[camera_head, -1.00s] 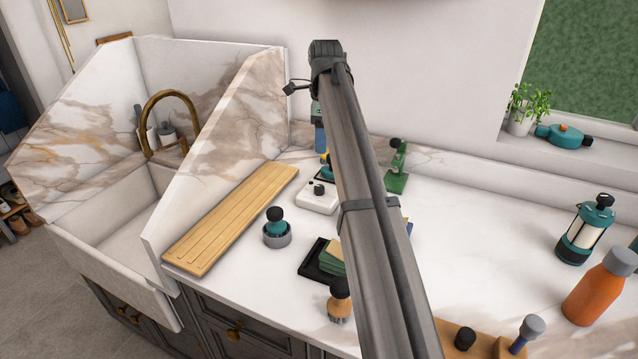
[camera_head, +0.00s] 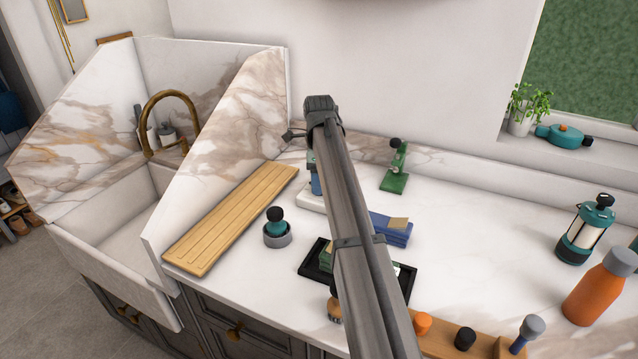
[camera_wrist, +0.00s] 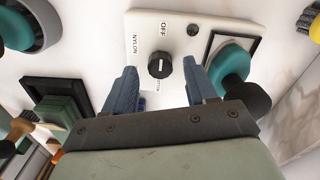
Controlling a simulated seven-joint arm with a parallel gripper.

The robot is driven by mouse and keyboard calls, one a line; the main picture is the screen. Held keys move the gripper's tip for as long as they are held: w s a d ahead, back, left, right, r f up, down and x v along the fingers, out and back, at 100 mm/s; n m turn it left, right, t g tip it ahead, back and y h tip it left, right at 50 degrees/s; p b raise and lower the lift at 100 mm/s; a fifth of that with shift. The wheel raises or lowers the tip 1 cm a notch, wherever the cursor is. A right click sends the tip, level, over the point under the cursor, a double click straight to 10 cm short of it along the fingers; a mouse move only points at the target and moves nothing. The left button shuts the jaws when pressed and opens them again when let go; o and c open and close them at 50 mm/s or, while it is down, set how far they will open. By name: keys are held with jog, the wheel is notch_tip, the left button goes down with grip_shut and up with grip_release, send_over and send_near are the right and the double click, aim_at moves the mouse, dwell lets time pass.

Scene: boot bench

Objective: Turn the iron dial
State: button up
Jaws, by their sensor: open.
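The black iron dial (camera_wrist: 159,65) sits on a white control panel (camera_wrist: 140,27) in the wrist view. OFF and NYLON are printed around it, with another label partly hidden below. A white pointer mark shows on the dial. My gripper (camera_wrist: 160,78) is open, with one blue finger on each side of the dial, apart from it in the picture; the height gap is unclear. A teal piece with a black knob (camera_wrist: 232,60) stands on a dark-edged plate beside the right finger. In the head view my arm hides the dial; part of the white panel (camera_head: 311,197) shows.
A round grey holder with a teal-and-black tool (camera_head: 277,234) stands left of my arm. A black tray (camera_head: 313,270), blue folded cloths (camera_head: 392,232) and a green stand (camera_head: 395,170) are close by. A wooden board (camera_head: 231,220) lies by the sink.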

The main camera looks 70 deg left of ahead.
jog(key=shift+f, duration=0.75)
grip_shut()
